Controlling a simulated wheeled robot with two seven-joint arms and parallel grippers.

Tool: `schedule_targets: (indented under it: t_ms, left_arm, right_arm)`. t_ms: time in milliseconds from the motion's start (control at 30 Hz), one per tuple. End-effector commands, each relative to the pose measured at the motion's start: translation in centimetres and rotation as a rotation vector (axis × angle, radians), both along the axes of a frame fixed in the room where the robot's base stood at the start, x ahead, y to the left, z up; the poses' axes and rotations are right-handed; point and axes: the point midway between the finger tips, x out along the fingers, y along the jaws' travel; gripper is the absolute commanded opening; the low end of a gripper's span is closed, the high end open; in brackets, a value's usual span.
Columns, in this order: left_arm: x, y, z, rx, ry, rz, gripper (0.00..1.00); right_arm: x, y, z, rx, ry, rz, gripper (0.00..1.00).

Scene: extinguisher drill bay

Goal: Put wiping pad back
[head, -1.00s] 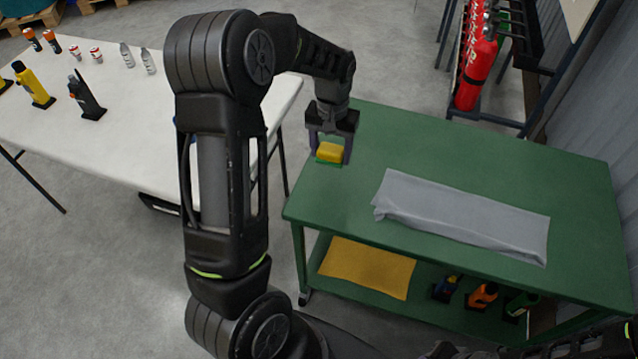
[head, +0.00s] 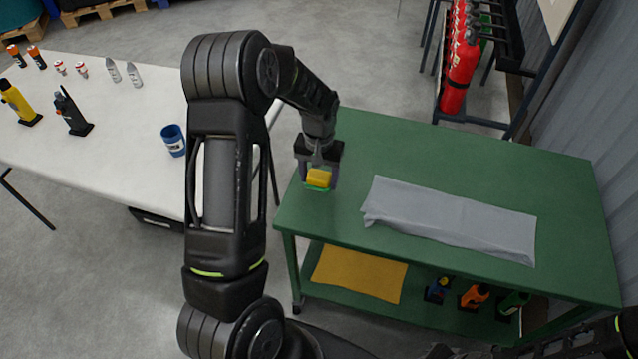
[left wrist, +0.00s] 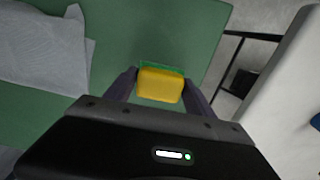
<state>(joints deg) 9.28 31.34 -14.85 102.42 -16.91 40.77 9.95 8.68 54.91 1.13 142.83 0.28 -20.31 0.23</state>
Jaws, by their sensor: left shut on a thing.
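The wiping pad (head: 319,178) is a small yellow block with a green underside. My left gripper (head: 318,180) is shut on it, with a finger on each side. In the left wrist view the yellow pad (left wrist: 160,85) sits between the two fingers, its green edge showing along the far side. The pad is over the left end of the green workbench top (head: 400,150). I cannot tell whether its underside touches the bench. My right gripper does not show; only a dark piece of my arm shows at the lower right.
A grey folded cloth (head: 450,220) lies on the bench. A yellow cloth (head: 360,272) and several bottles (head: 474,296) are on the lower shelf. A white table (head: 100,130) stands left, with a blue cup (head: 173,140) and bottles. Red extinguishers (head: 460,65) stand behind.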

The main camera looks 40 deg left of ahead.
Motion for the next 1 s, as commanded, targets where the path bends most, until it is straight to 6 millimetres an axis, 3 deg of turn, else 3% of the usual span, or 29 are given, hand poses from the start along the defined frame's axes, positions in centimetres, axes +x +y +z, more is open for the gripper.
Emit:
schedule_targets:
  t_ms: [233,633,667,900,1000]
  left_arm:
    - [-0.1,0.0,-3.1,0.0,0.003,0.0,0.17]
    - [0.0,0.0,-3.8,0.0,0.001,0.0,0.17]
    - [0.0,0.0,-3.8,0.0,0.001,0.0,0.64]
    - [0.0,0.0,-3.6,0.0,0.001,0.0,0.83]
    - [0.0,0.0,-3.6,0.0,0.001,0.0,0.84]
  right_arm:
    - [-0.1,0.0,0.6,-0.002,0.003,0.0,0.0]
    - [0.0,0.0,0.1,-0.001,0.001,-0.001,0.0]
    - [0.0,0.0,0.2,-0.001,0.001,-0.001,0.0]
    - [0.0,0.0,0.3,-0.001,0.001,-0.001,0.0]
    - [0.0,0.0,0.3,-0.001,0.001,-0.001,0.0]
